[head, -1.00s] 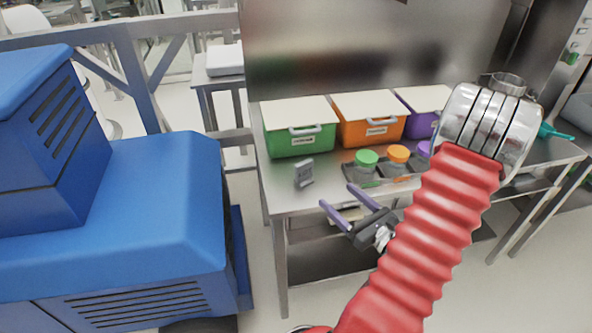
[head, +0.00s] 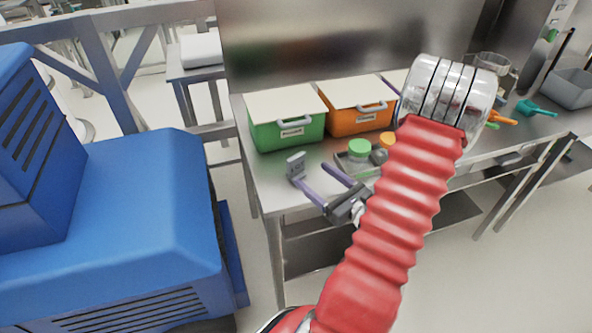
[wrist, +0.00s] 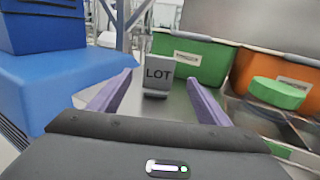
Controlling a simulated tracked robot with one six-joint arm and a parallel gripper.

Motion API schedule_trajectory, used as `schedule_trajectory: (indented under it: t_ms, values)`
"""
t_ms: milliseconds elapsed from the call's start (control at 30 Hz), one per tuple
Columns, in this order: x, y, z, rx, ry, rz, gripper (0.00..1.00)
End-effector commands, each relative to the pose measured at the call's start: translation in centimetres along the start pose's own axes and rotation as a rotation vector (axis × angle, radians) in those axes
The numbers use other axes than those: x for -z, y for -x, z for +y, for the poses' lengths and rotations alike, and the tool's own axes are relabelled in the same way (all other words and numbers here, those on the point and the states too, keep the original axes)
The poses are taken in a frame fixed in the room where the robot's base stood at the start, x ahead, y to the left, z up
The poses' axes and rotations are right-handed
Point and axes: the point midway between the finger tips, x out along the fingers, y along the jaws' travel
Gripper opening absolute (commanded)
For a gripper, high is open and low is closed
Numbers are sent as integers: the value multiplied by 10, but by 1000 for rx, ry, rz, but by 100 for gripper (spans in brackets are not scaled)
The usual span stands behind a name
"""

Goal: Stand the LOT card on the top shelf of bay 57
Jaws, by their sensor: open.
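The LOT card (wrist: 158,75) is a small grey card with dark "LOT" lettering in a small stand. It stands upright on the steel bench (head: 262,190), in front of the green bin, near the bench's left end. It also shows in the head view (head: 296,166). My gripper (head: 308,172) is open, its two purple fingers pointing at the card. In the wrist view my gripper (wrist: 160,85) has a finger to each side of the card, with a gap on both sides. I cannot tell whether the fingertips reach past it. No shelf marked bay 57 can be made out.
A green bin (head: 284,133) and an orange bin (head: 350,121) with pale lids stand behind the card. A tray (head: 346,166) with lidded jars sits to its right.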

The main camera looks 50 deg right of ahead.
Motion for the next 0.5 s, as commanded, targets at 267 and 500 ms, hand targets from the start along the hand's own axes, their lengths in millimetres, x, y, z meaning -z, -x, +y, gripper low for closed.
schedule_trajectory:
  t_ms: [267, 500]
  values:
    - [0, -30, 0, -2, 1, 0, 70]
    - [0, -57, 0, -1, 1, 0, 70]
